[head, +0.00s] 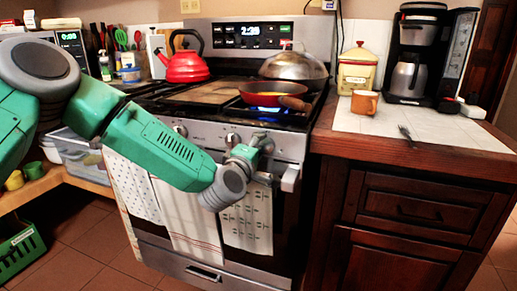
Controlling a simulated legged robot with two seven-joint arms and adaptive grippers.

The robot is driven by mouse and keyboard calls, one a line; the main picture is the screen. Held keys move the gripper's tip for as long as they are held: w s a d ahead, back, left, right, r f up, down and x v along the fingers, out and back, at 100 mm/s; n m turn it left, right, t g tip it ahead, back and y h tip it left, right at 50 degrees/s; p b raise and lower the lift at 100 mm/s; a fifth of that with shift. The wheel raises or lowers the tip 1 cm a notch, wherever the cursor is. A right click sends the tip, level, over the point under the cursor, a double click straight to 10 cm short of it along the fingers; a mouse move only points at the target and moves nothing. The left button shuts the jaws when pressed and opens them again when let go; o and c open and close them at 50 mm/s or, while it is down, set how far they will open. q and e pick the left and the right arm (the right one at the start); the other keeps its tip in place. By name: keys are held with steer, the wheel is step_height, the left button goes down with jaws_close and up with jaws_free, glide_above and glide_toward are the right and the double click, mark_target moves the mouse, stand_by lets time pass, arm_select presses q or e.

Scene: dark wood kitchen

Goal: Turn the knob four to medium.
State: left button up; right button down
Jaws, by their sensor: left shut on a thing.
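The stove's front panel (205,137) carries a row of knobs. One knob (180,129) shows left of my gripper, and another (232,140) is close beside it. My left gripper (264,143) is at the right part of this panel, shut on a stove knob that the fingers mostly hide. I cannot read the knob's number or its setting. A blue flame (262,109) burns under the red pan (262,95) on the front right burner. My right gripper is not in view.
A red kettle (186,68) and a domed silver lid (294,66) stand at the back of the stove. Towels (190,215) hang below the panel. The right counter holds an orange mug (364,102), a fork (407,135) and a coffee maker (412,60).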

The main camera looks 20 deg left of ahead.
arm_select(q)
steer(key=shift+s+d+f+n, duration=0.15)
steer(key=shift+f+n, duration=0.35)
steer(key=shift+f, duration=0.05)
steer(key=o, duration=1.1)
steer(key=shift+r, duration=0.1)
steer(key=s, duration=1.1)
steer(key=shift+s+a+r, duration=0.1)
steer(key=shift+s+a, duration=0.2)
steer(key=shift+s, duration=0.05)
